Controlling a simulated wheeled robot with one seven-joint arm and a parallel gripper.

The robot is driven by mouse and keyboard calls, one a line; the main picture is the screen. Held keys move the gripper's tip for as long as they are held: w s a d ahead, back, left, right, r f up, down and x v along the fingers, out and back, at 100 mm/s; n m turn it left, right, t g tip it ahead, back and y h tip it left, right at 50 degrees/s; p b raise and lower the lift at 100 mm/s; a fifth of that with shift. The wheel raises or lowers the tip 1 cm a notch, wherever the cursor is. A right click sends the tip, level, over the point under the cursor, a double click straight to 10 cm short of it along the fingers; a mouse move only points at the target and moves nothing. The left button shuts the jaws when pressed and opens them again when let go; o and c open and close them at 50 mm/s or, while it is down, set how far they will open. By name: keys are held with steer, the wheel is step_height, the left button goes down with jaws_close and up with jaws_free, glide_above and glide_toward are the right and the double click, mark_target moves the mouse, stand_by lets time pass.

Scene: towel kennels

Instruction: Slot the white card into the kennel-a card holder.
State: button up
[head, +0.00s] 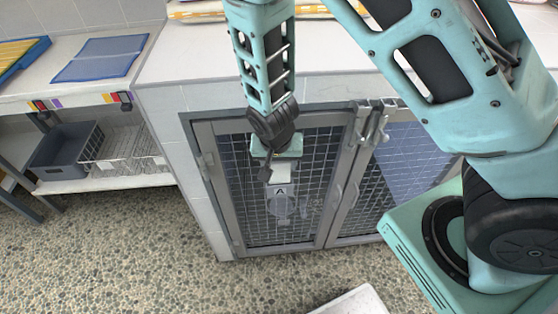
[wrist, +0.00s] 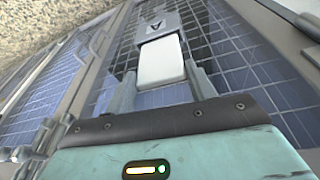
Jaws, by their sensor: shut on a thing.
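My gripper (head: 274,172) is in front of the left kennel door. In the wrist view its two fingers (wrist: 162,80) are on either side of the white card (wrist: 162,62), shut on it. The card's far end points at the kennel-a card holder (wrist: 154,24), a grey plate marked with a black A. The holder (head: 279,190) also shows on the mesh in the head view, just below my gripper. The card's far edge meets or overlaps the holder's near edge in the picture. I cannot tell whether it is inside the slot.
The left kennel door (head: 229,195) has a grey frame and wire mesh. A second mesh door (head: 400,165) stands to its right, with a latch (head: 372,120) between them at the top. A white counter (head: 200,50) runs above. A shelf at left holds a grey bin (head: 65,150).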

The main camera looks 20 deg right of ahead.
mark_target(279, 170)
steer(key=shift+f+b, duration=1.25)
steer(key=shift+f, duration=0.6)
steer(key=o, duration=1)
steer(key=shift+o, duration=0.2)
steer(key=p+v, duration=0.4)
steer(key=v, duration=1.3)
steer(key=shift+r, duration=0.2)
steer(key=shift+s, duration=0.2)
steer(key=s+a+r+n+g+y, duration=0.1)
steer(key=s+r+n, duration=0.4)
steer(key=s, duration=0.3)
steer(key=s+a+r+n+g+y+p, duration=0.1)
steer(key=s+a+r+n, duration=0.1)
steer(key=s+r+n, duration=0.3)
steer(key=s+n, duration=0.2)
steer(key=s, duration=0.1)
steer(key=shift+r+n, duration=0.35)
steer(key=shift+n, duration=0.05)
